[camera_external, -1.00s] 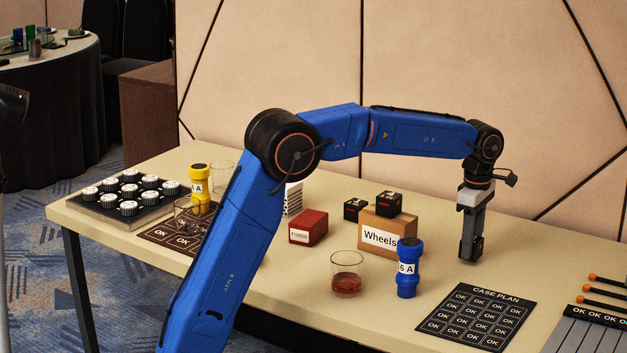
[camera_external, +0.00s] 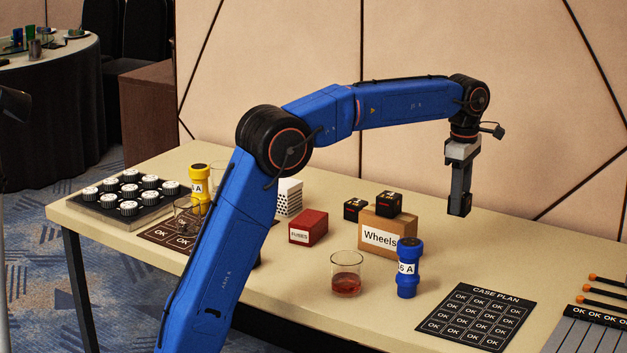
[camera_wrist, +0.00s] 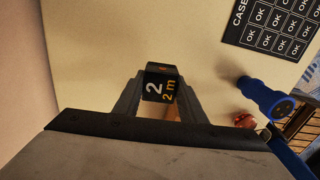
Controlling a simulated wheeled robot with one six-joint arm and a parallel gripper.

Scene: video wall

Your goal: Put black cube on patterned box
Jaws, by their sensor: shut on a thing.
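My gripper (camera_external: 460,208) is above the table at the right, beyond the wheels box. In the wrist view its fingers are shut on a black cube (camera_wrist: 161,86) marked "2" and "2m". In the external view this cube is hard to tell from the dark fingers. The patterned box (camera_external: 290,197), white with black dots, stands on the table behind the red fuses box, left of my gripper and apart from it. My arm's edge is close to it in the picture. Two other black cubes show: one on the table (camera_external: 354,209) and one on the wheels box (camera_external: 389,203).
The brown wheels box (camera_external: 384,236), red fuses box (camera_external: 308,227), glass with red liquid (camera_external: 346,275) and blue cylinder (camera_external: 408,270) stand mid-table. The case plan sheet (camera_external: 475,318) lies at the front right. A yellow cylinder (camera_external: 200,190) and tray of round pieces (camera_external: 98,207) are left.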

